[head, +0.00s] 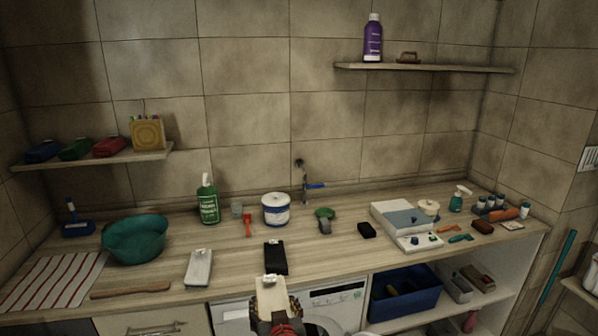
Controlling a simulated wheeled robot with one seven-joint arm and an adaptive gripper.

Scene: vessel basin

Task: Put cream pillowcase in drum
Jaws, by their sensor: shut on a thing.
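The cream pillowcase (270,296) is a small folded cream piece at the bottom centre of the head view. My gripper (275,320) is shut on its near end and holds it in front of the counter's front edge. The washing machine (338,296) stands under the counter, behind and around my gripper in the picture. Only part of its round door area (318,326) shows, at the bottom edge, right of my gripper. The drum's inside is mostly hidden by my gripper and the frame edge.
On the counter (235,256) lie a grey-white folded piece (199,267) and a black one (276,259). A teal basin (135,239) stands left. A white tub (276,210) and green bottle (208,202) stand behind. A blue crate (405,296) sits on the lower shelf.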

